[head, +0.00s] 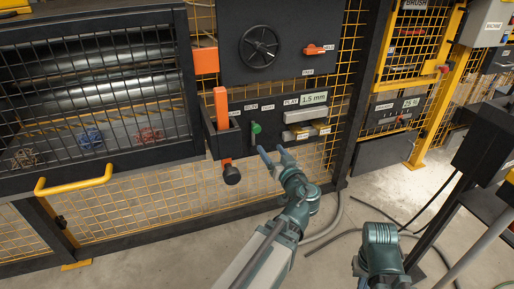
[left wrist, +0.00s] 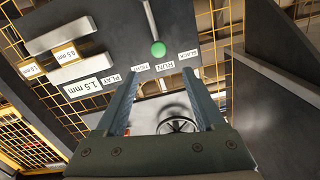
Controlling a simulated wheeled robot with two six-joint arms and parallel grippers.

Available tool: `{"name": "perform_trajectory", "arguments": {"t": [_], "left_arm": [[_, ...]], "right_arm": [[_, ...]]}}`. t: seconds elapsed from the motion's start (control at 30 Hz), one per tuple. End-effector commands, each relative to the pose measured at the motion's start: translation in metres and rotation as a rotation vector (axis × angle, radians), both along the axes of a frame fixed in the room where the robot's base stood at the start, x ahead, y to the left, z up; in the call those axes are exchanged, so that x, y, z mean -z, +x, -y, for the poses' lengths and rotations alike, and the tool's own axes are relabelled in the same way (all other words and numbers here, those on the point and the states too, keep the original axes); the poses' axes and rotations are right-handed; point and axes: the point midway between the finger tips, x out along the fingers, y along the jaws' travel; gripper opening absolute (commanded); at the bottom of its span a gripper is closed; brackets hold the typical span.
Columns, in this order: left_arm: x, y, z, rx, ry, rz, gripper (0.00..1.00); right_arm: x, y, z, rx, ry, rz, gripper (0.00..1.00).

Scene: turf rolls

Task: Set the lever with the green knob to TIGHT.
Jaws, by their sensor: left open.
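The lever has a green knob (head: 256,128) on a dark panel. Its knob also shows in the left wrist view (left wrist: 158,48), where it points nearest to the RUN label (left wrist: 165,66). The TIGHT label (left wrist: 141,68) and the SLACK label (left wrist: 188,55) flank it. My left gripper (head: 272,151) is open and empty, just right of and below the knob in the head view. In the left wrist view the knob lies beyond the fingertips, between their lines, apart from them. My right gripper is not in view.
A 1.5 mm PLAY label (head: 314,98) and grey blocks (head: 298,116) sit right of the lever. An orange-handled lever (head: 221,105) stands to its left. A black handwheel (head: 259,46) is above. A mesh guard with a yellow handle (head: 75,186) is farther left.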

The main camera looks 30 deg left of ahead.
Motion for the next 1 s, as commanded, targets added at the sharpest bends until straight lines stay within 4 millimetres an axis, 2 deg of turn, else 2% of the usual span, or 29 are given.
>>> {"name": "perform_trajectory", "arguments": {"t": [0.03,0.1,0.47,1.0], "left_arm": [[0.009,0.001,-0.001,0.004,0.007,0.015,0.71],[0.01,0.002,-0.002,0.011,0.015,0.031,0.71],[0.007,0.01,-0.009,0.014,0.021,0.045,0.71],[0.007,0.076,-0.086,0.013,0.021,0.043,0.71]], "right_arm": [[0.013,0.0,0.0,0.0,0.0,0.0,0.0],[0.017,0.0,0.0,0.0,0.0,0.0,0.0],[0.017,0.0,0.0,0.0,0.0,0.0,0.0],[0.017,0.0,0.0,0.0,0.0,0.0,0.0]]}}
